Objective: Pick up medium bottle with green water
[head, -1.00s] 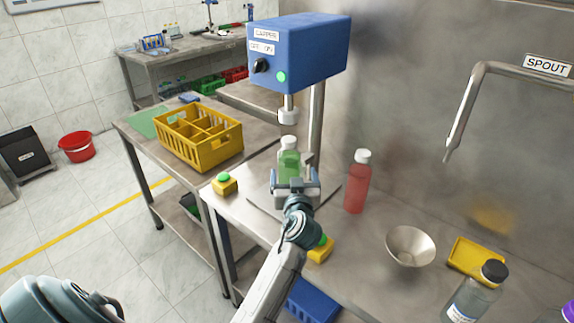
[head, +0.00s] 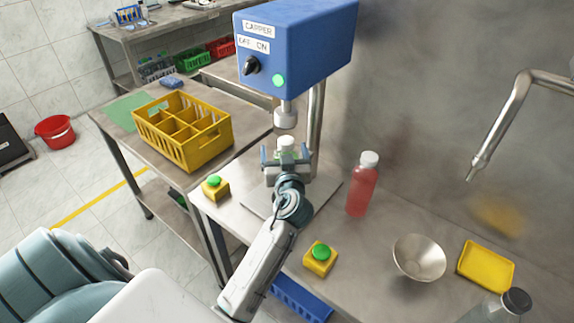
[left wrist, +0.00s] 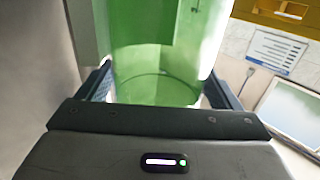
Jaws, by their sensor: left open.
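The bottle with green water stands upright under the capper head; in the head view only its white cap (head: 287,142) and a little of its top show above my gripper. Its green body (left wrist: 155,55) fills the middle of the left wrist view. My left gripper (head: 286,158) is open, with one finger on each side of the bottle. In the left wrist view the open gripper (left wrist: 158,90) has its fingers beside the green body; I cannot tell whether they touch it. My right gripper is not in view.
The blue capper (head: 295,45) hangs just above the bottle. A red bottle (head: 362,185) stands close on the right. Green-button boxes (head: 215,188) flank the arm. A yellow crate (head: 182,150) is on the left table. A funnel bowl (head: 419,258) and yellow tray (head: 486,268) lie right.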

